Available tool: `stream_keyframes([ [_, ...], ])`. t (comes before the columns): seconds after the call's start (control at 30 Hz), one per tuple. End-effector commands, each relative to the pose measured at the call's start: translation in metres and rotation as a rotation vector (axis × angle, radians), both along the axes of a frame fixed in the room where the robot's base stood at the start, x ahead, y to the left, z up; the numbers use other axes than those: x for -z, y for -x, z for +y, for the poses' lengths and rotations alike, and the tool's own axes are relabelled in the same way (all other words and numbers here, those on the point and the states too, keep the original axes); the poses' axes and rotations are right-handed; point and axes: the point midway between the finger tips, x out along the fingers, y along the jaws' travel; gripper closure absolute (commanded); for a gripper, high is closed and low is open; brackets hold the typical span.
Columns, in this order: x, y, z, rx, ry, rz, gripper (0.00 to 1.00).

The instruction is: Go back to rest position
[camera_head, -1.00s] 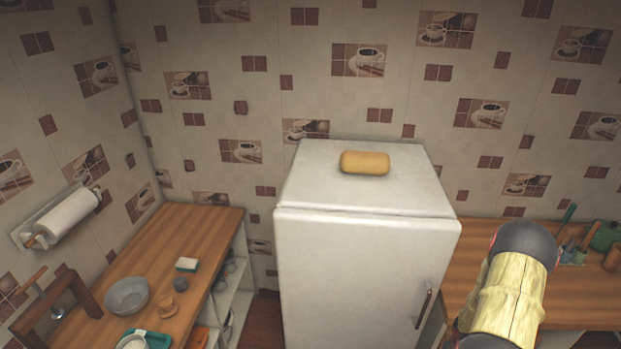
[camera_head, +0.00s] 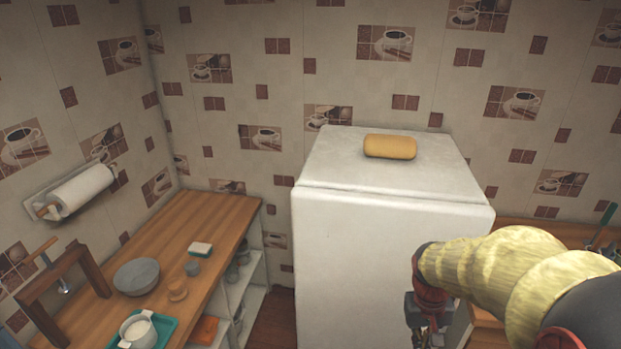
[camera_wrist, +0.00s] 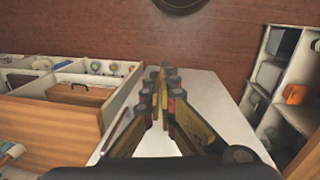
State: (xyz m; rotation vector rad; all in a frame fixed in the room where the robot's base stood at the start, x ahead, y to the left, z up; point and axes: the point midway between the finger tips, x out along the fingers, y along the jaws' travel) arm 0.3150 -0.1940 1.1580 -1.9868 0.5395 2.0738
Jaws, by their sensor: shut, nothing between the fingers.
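My gripper (camera_head: 428,325) hangs at the lower right of the head view, in front of the right side of the white fridge (camera_head: 370,250). My yellow-sleeved arm reaches in from the right edge and covers part of the fridge door. In the wrist view the fingers of my gripper (camera_wrist: 166,75) come together with nothing between them. A white surface (camera_wrist: 205,90) lies behind them there. A tan loaf-shaped object (camera_head: 390,147) lies on top of the fridge, well away from my gripper.
A wooden counter (camera_head: 215,222) at left holds a grey bowl (camera_head: 136,277), a sponge (camera_head: 200,249) and a teal tray (camera_head: 165,338). A paper towel roll (camera_head: 82,192) hangs on the left wall. Another counter (camera_head: 510,228) lies behind my arm. Shelves (camera_wrist: 275,110) flank the wrist view.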

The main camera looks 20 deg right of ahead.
Motion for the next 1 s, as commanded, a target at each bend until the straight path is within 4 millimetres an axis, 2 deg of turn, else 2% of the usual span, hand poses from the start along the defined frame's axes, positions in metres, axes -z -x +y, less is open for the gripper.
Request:
stream_keyframes([
  [0.03, -0.003, 0.0, 0.019, -0.024, 0.0, -0.033, 1.0],
  [0.2, -0.02, 0.004, 0.076, -0.099, -0.013, -0.139, 1.0],
  [0.4, -0.035, 0.01, 0.133, -0.216, -0.013, -0.305, 1.0],
  [0.5, -0.043, 0.013, 0.154, -0.286, -0.003, -0.391, 1.0],
  [0.73, -0.056, 0.019, 0.188, -0.413, 0.005, -0.525, 1.0],
  [1.0, -0.056, 0.019, 0.194, -0.437, -0.001, -0.526, 1.0],
])
